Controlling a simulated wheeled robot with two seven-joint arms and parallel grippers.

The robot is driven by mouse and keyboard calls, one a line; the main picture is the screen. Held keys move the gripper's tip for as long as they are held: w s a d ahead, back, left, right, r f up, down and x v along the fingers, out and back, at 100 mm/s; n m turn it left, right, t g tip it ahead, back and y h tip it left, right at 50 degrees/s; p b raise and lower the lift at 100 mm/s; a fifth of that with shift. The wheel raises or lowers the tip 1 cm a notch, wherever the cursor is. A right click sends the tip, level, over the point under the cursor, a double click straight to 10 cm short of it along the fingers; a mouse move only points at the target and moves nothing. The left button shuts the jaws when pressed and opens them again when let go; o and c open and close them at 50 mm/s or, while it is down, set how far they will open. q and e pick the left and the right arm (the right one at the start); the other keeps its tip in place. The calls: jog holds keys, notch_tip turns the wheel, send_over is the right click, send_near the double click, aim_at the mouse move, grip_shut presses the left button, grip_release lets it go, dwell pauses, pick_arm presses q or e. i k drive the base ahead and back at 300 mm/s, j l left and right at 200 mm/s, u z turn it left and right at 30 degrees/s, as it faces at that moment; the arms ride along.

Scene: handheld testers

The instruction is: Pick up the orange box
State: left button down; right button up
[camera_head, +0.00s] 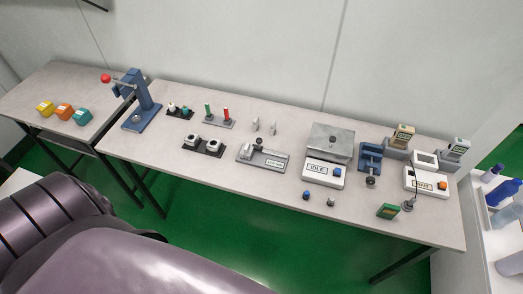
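The orange box (64,112) is a small cube-like block with a pale label on its front. It sits on the left table, between a yellow box (45,108) and a teal box (81,117), near that table's front edge. There are small gaps between the boxes. Neither of my grippers is in view.
A blue lever press (143,103) with a red knob stands right of the boxes. The long table (225,171) holds several testers and fixtures, including a grey device marked IDLE (324,171). The left table (70,84) is clear behind the boxes. Bottles stand far right.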

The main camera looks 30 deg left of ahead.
aim_at(64, 111)
jog(key=j+u, duration=0.1)
jog(key=j, duration=0.5)
jog(key=j+u, duration=0.15)
jog(key=j, duration=0.5)
jog(key=i+j+u, duration=0.1)
jog(key=j, duration=0.5)
jog(key=i+j+u, duration=0.15)
jog(key=j, duration=0.45)
jog(key=i+j+u, duration=0.1)
jog(key=j, duration=0.5)
jog(key=i+j+u, duration=0.1)
jog(key=j, duration=0.5)
jog(key=i+j+u, duration=0.15)
jog(key=j, duration=0.4)
jog(key=i+j+u, duration=0.1)
jog(key=i+j, duration=0.15)
jog(key=j, duration=0.35)
